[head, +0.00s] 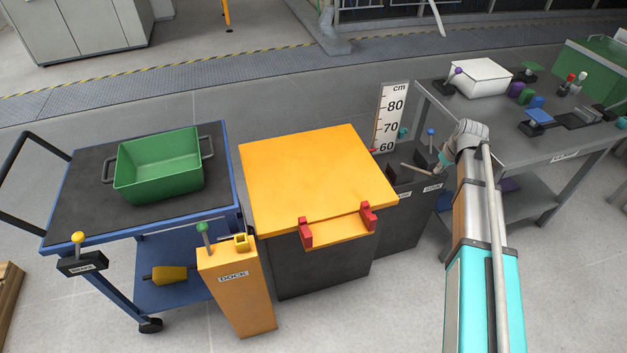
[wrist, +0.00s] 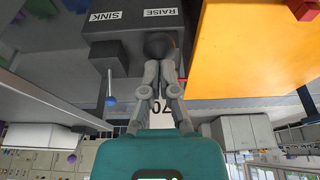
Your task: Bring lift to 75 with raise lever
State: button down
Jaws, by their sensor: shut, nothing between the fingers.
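The yellow lift platform (head: 310,170) stands on a dark base. Beside it is a white cm scale (head: 392,105), with a red pointer (head: 373,150) close to the 60 mark. In the wrist view my gripper (wrist: 160,65) is shut, its fingertips at a dark round part (wrist: 158,45) by the RAISE label (wrist: 160,12). Whether this is the raise lever's knob or its base I cannot tell, and the fingers hide part of it. The blue-knobbed lever (wrist: 110,101) stands on the SINK side; it also shows in the head view (head: 431,132).
A blue cart (head: 75,205) with a green bin (head: 160,165) and a yellow DOCK post (head: 235,290) stand left of the lift. A grey table (head: 470,110) with a white box (head: 482,77) and several small items is on the right, near my arm.

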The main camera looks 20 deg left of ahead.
dwell(0.3)
jog(key=shift+s+d+f+b, duration=0.2)
jog(key=shift+s+f+b, duration=0.05)
jog(key=shift+f+b, duration=0.35)
jog(key=shift+s+d+f+b, duration=0.2)
jog(key=shift+d+f+b, duration=0.05)
jog(key=shift+f+b, duration=0.35)
jog(key=shift+s+d+f+b, duration=0.2)
jog(key=shift+s+f+b, duration=0.05)
jog(key=shift+f+b, duration=0.35)
jog(key=shift+s+d+f+b, duration=0.1)
jog(key=shift+s+f+b, duration=0.05)
jog(key=shift+f+b, duration=0.5)
jog(key=shift+s+d+f+b, duration=0.15)
jog(key=shift+f+b, duration=0.5)
jog(key=shift+s+d+f+b, duration=0.1)
jog(key=shift+s+f+b, duration=0.05)
jog(key=shift+f+b, duration=0.5)
jog(key=shift+f, duration=0.1)
jog(key=shift+s+d+f+b, duration=0.15)
jog(key=shift+f+b, duration=1.55)
jog(key=shift+b, duration=0.15)
jog(key=shift+r, duration=0.1)
